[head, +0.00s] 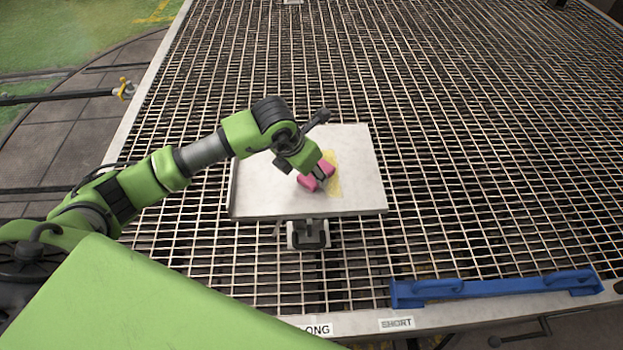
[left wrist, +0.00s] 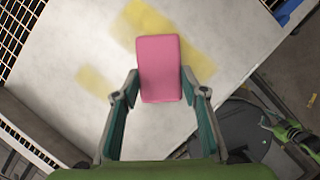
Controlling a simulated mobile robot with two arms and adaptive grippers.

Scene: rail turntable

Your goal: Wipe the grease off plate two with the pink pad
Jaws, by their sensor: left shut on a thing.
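The pink pad (head: 317,176) is held by my left gripper (head: 316,172) over the pale square plate (head: 265,187), near its middle right. In the left wrist view the pink pad (left wrist: 160,68) sits between the two fingertips of my left gripper (left wrist: 160,90). Yellow grease (head: 334,186) shows on the plate beside the pad. In the left wrist view yellow grease (left wrist: 198,62) shows right of the pad, with more above it and a separate patch to the left. I cannot tell whether the pad touches the plate.
The plate lies on a wide metal grating (head: 450,150). A clamp-like fixture (head: 307,235) stands at the plate's near edge. A blue handled bar (head: 495,288) lies at the near right edge, by a label reading SHORT (head: 396,323).

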